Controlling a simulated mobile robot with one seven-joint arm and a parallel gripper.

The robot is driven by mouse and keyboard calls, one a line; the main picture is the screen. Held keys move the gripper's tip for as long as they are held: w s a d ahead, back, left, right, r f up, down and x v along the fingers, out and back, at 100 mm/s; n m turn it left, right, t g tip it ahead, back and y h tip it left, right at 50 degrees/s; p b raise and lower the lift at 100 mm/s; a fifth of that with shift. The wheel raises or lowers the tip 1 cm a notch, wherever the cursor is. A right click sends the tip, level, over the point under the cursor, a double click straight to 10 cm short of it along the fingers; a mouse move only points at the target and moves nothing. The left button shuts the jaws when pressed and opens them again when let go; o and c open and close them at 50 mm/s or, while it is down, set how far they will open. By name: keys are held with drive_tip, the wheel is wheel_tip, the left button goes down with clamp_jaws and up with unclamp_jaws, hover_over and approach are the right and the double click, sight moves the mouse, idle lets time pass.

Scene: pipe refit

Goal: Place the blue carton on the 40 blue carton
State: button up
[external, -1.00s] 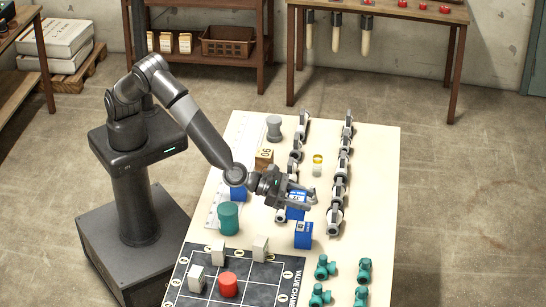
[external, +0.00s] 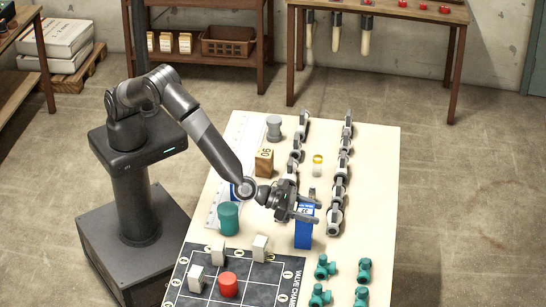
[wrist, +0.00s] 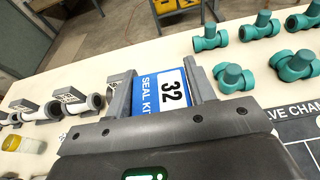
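My gripper (external: 305,207) is over the right middle of the table, its fingers pointing right. It is shut on a blue carton (wrist: 150,82) with a white label reading "32" and "SEAL KIT"; the fingers lie along its two sides. A second blue carton (external: 303,238) stands upright on the table directly below the held one. The two look lined up, one above the other; I cannot tell whether they touch. The lower carton's number is not readable. Part of another blue carton (external: 238,191) shows behind my arm.
Teal fittings (external: 325,266) are at the front right. A teal cylinder (external: 228,218) stands left. The dark valve chart (external: 257,288), with white blocks and a red cylinder, is at the front. Bare table lies to the right.

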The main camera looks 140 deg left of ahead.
drive_tip(key=o, duration=0.4)
